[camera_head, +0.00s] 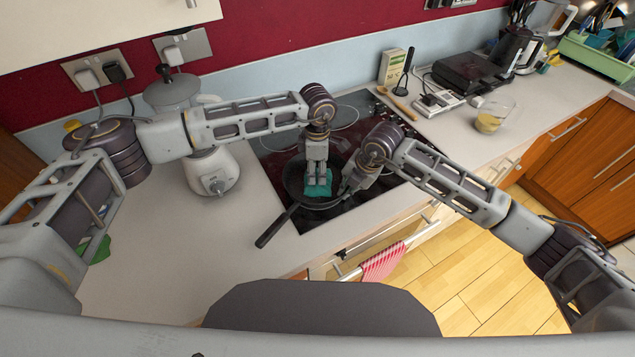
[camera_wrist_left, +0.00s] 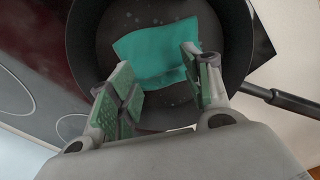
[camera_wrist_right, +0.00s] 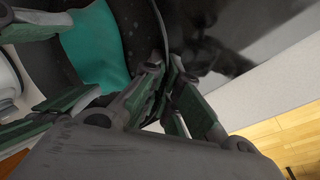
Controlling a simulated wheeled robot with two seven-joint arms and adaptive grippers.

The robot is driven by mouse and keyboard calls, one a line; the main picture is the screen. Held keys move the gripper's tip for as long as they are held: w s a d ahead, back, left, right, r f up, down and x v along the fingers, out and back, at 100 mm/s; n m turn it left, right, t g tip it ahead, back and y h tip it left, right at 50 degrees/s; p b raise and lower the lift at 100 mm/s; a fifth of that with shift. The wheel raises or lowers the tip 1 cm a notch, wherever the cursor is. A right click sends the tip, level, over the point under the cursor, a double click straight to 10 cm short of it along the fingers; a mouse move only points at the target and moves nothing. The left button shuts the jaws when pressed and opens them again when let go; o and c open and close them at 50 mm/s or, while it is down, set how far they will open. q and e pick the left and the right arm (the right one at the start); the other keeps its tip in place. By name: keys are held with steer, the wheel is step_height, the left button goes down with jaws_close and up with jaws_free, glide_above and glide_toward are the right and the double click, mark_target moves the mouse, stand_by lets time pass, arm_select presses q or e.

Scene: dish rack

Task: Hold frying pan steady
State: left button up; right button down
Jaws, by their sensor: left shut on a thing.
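A black frying pan (camera_head: 294,181) sits on the dark hob with its handle (camera_head: 274,229) pointing toward the front left. It also shows in the left wrist view (camera_wrist_left: 92,60). A teal cloth (camera_head: 319,190) lies inside the pan and fills part of the left wrist view (camera_wrist_left: 150,48). My left gripper (camera_head: 317,178) points down into the pan, shut on the cloth, its fingers still spaced apart. My right gripper (camera_head: 347,188) is at the pan's right edge. In the right wrist view its fingertips (camera_wrist_right: 166,76) are close together on either side of the pan's wall, which they partly hide.
A white blender (camera_head: 210,172) stands left of the hob. A wooden utensil (camera_head: 397,103), a black appliance (camera_head: 470,72) and a glass with yellow contents (camera_head: 490,120) are on the right counter. A red striped towel (camera_head: 383,261) hangs in front. The front left counter is mostly clear.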

arm_select(q)
steer(key=shift+a, duration=1.8)
steer(key=shift+d, duration=1.8)
steer(key=shift+d, duration=0.15)
